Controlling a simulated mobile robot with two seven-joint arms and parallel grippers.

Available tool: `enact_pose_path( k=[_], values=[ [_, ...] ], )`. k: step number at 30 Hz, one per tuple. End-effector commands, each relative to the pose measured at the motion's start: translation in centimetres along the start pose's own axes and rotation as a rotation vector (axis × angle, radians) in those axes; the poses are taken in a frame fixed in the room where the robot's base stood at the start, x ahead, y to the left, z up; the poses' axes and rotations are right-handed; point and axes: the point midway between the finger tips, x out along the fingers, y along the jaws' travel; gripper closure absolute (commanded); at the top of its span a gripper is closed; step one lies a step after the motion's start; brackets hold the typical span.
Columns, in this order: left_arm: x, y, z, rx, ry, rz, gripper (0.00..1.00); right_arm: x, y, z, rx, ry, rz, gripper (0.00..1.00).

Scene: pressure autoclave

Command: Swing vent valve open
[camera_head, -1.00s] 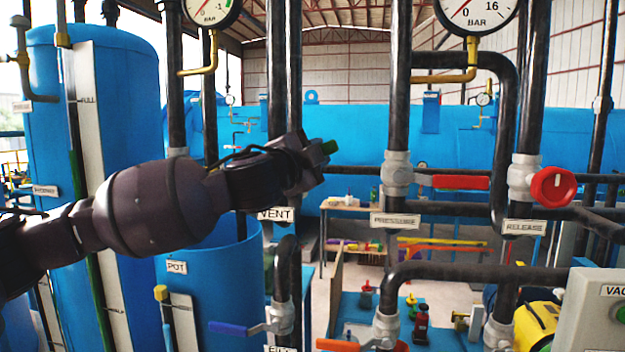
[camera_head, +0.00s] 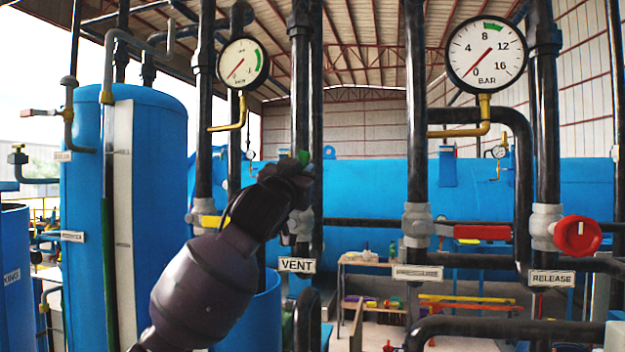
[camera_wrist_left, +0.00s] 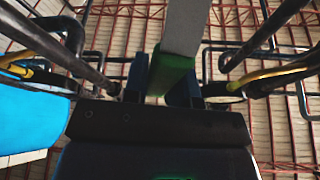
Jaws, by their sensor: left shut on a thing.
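The vent valve (camera_head: 302,226) sits on the black pipe above the white VENT label (camera_head: 297,265) in the head view. Its body is mostly hidden behind my left gripper and wrist. My left gripper (camera_head: 298,172) is shut on the green grip of the vent valve's handle (camera_head: 303,157), whose tip shows just past the fingers in front of the pipe. In the left wrist view the green handle (camera_wrist_left: 172,75) lies between the fingers of my left gripper (camera_wrist_left: 165,90), with a grey lever running upward from it. My right gripper is not in view.
Left of the vent pipe is a valve with a yellow handle (camera_head: 211,221). To the right are the pressure valve with a red lever (camera_head: 482,232) and the release valve with a red knob (camera_head: 577,236). Black pipes and a large pressure gauge (camera_head: 487,54) stand close by.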

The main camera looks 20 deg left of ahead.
Motion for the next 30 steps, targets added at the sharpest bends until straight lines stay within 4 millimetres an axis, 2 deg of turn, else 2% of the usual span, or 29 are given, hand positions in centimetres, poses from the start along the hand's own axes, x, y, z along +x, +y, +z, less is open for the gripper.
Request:
enact_pose_path(
  k=[12, 30],
  values=[
    [-0.1, -2.3, 0.2, -0.203, 0.001, -0.083, 1.0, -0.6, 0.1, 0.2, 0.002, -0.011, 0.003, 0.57],
    [-0.1, -2.8, 0.2, -0.242, 0.003, -0.1, 1.0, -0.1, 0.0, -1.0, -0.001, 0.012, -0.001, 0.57]
  ],
)
